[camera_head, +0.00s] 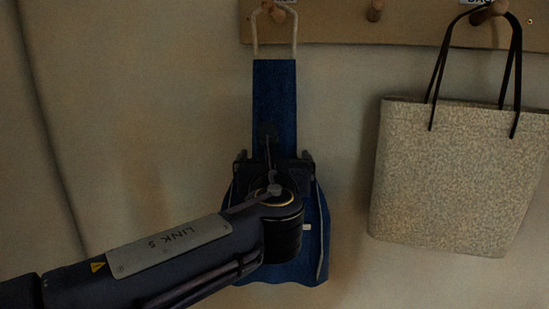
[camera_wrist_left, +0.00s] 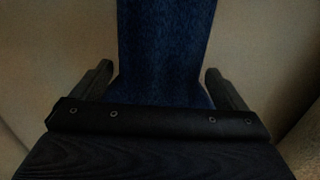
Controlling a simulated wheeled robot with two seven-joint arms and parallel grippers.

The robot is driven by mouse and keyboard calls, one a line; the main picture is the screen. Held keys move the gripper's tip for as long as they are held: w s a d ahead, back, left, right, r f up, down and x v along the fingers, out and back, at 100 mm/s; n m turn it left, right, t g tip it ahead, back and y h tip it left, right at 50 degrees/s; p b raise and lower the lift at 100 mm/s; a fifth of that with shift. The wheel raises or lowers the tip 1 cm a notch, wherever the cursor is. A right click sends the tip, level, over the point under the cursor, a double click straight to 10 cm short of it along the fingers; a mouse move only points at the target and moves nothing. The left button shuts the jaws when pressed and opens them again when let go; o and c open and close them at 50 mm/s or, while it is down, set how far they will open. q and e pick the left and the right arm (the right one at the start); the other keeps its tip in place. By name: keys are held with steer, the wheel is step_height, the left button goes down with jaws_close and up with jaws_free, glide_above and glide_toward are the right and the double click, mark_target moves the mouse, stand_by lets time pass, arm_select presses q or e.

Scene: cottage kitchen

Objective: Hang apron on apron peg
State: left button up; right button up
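The blue apron (camera_head: 275,90) hangs against the wall, its pale neck loop (camera_head: 294,35) running up to the left wooden peg (camera_head: 269,9). The loop appears to pass over this peg, though its top is close to the picture's upper edge. My left gripper (camera_head: 274,156) is in front of the apron's middle, hiding part of it. In the left wrist view, the two fingers of the gripper (camera_wrist_left: 159,70) are wide apart, with the apron (camera_wrist_left: 165,40) between or just beyond them and a gap at each side. My right gripper is not in view.
The wooden peg board (camera_head: 330,22) runs along the top. A middle peg (camera_head: 375,10) is bare. A speckled bag (camera_head: 455,175) hangs by black handles from the right peg (camera_head: 488,13). Bare wall lies between apron and bag, and left of the apron.

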arm_select(q)
steer(key=shift+s, duration=0.15)
steer(key=s+b, duration=0.2)
steer(key=s, duration=0.5)
steer(key=s+a+f+n+g+y, duration=0.1)
steer(key=s+a+f+n+g, duration=0.25)
steer(key=a+f+n, duration=0.75)
steer(key=s+a+f+n+g+y, duration=0.1)
steer(key=s+a+f+n+g, duration=0.2)
steer(key=a+f+n+g, duration=0.6)
steer(key=s+a+f+n+h, duration=0.3)
steer(key=s+f+n+h, duration=0.1)
steer(key=s+f+n, duration=0.8)
steer(key=shift+s+f+n+h, duration=0.4)
steer(key=shift+s+n, duration=1.25)
steer(key=shift+n, duration=1.55)
